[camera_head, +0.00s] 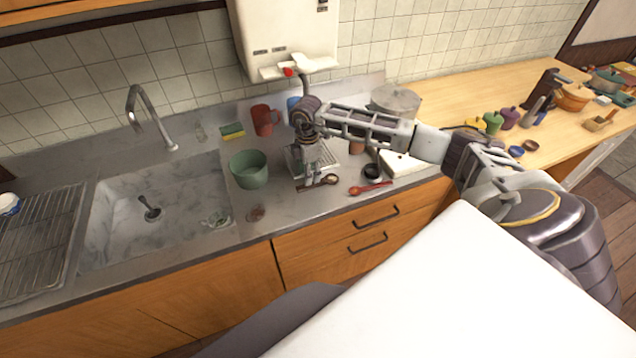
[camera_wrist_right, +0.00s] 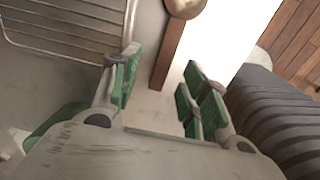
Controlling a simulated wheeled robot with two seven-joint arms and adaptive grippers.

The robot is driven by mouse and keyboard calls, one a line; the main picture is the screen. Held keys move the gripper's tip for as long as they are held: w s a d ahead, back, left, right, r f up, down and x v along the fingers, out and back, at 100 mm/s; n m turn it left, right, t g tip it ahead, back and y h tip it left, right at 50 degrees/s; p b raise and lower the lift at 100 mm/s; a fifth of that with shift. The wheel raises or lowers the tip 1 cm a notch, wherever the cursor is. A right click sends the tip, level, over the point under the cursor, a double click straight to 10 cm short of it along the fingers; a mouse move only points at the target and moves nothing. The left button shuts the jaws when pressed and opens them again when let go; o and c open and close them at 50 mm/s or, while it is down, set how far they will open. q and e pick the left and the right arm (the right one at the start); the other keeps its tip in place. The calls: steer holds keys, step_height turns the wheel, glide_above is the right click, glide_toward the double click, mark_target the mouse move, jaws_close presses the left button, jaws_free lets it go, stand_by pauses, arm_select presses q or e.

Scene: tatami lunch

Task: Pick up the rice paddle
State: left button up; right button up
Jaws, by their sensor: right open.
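A utensil with a brown handle and a rounded head, which looks like the rice paddle (camera_head: 329,180), lies on the counter near its front edge. In the right wrist view, the rice paddle's handle (camera_wrist_right: 170,55) reaches between the fingers, and its rounded head is cut off at the top edge. My right gripper (camera_head: 309,176) points down over the counter at the paddle. In the wrist view, its green-padded fingers (camera_wrist_right: 158,95) stand apart on either side of the handle, with gaps; I cannot tell the height. My left gripper is not in view.
A green pot (camera_head: 248,169) stands to the left, a red spoon (camera_head: 370,188) and a small black dish (camera_head: 371,171) to the right. The sink (camera_head: 110,215) is further left. A red mug (camera_head: 263,121) stands behind.

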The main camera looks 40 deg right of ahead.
steer(key=shift+s+f+p, duration=0.15)
steer(key=shift+f+p, duration=0.1)
steer(key=shift+f, duration=0.9)
steer(key=shift+s+f+p, duration=0.1)
steer(key=shift+f+p, duration=0.15)
steer(key=shift+f, duration=0.85)
jaws_close()
